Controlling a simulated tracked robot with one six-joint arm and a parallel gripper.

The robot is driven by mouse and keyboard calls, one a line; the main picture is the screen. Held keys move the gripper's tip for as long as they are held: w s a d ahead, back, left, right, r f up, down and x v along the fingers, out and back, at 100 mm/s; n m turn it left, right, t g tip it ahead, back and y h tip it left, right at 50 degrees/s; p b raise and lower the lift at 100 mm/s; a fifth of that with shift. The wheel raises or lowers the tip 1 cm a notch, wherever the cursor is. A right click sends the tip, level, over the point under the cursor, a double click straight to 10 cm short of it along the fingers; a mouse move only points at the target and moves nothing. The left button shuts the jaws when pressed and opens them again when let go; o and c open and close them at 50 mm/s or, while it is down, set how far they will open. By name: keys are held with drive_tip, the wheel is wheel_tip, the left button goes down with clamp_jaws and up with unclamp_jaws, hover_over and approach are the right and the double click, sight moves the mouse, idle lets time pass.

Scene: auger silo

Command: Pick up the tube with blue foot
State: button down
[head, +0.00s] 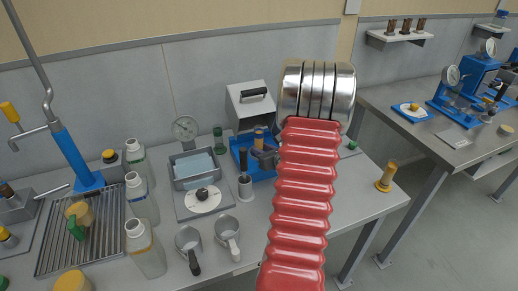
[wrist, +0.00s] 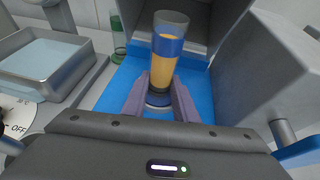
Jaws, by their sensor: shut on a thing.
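The tube with blue foot (wrist: 165,62) stands upright in the wrist view, with a clear top, a blue band, an orange body and a blue base. My gripper (wrist: 160,98) has its two purple fingers closed on either side of the tube's lower part, just above the foot. In the head view the tube (head: 259,135) shows small over the blue tray (head: 239,142). My arm's red bellows hides much of the area to its right. I cannot tell whether the foot touches the tray.
A green tube (wrist: 117,36) stands left of the tray. A grey box (head: 251,105) is behind. A water bath (head: 194,170) is to the left, with mugs (head: 228,236) and bottles (head: 142,195) nearer.

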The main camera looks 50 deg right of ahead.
sight(262, 141)
drive_tip(key=shift+r, duration=0.3)
drive_tip(key=shift+r, duration=1.55)
drive_tip(key=shift+s+a+f, duration=0.1)
drive_tip(key=shift+s+a, duration=0.05)
drive_tip(key=shift+s, duration=0.2)
drive_tip(key=s+a, duration=0.3)
drive_tip(key=s, duration=0.5)
drive_tip(key=s+a, duration=0.3)
drive_tip(key=s, duration=0.4)
drive_tip(key=shift+s+a, duration=0.35)
drive_tip(key=shift+a, duration=0.05)
drive_tip(key=shift+s, duration=0.2)
